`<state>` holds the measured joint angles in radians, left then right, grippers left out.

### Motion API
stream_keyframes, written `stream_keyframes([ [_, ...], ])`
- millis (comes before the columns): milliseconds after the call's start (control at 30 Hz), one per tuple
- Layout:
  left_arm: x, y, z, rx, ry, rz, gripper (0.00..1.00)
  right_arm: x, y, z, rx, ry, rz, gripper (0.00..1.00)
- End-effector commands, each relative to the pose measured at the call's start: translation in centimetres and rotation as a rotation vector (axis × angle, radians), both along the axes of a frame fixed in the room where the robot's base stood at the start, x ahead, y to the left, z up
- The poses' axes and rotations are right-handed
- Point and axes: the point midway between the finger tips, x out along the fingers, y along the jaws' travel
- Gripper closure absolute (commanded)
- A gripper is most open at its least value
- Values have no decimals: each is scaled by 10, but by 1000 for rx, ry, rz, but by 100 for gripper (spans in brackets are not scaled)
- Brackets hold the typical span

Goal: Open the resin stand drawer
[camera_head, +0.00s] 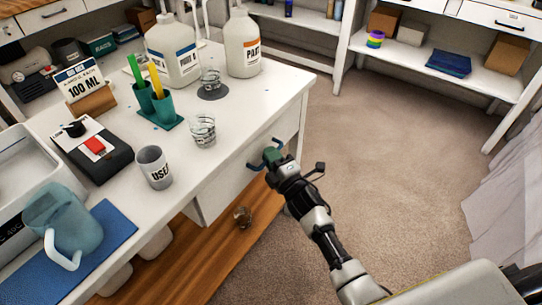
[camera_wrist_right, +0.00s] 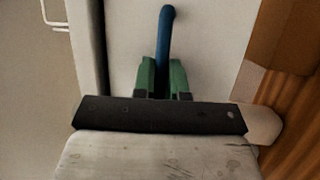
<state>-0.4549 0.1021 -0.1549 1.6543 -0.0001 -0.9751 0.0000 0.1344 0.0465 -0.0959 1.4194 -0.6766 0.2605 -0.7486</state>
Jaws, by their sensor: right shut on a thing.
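The resin stand is a white table (camera_head: 225,128) with several pouring items on top. Its white drawer front (camera_head: 228,185) sits under the right-hand edge and also shows in the right wrist view (camera_wrist_right: 212,50). The blue drawer handle (camera_head: 256,167) sticks out from that front. My right gripper (camera_head: 271,157) is at the handle, and in the right wrist view its green fingers (camera_wrist_right: 163,75) are shut on the blue handle bar (camera_wrist_right: 164,40). The drawer looks about flush with the table, though I cannot tell if it is slightly out. My left gripper is not in view.
A grey "USED" cup (camera_head: 154,168) and a clear cup (camera_head: 203,131) stand near the table edge above the drawer. Carpet (camera_head: 390,160) to the right is clear.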

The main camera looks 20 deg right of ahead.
Motion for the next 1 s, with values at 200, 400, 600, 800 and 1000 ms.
stream_keyframes([
  [200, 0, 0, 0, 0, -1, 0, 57, -3, -2, 0, -1, 2, 0, 100],
  [400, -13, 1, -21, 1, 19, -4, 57, -20, -15, 0, -4, 4, -1, 100],
  [600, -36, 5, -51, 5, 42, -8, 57, -55, -42, 1, -5, 6, -1, 100],
  [800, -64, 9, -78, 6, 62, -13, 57, -99, -76, 0, -5, 7, -1, 100],
  [1000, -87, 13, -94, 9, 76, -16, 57, -142, -110, 0, -4, 7, -1, 100],
])
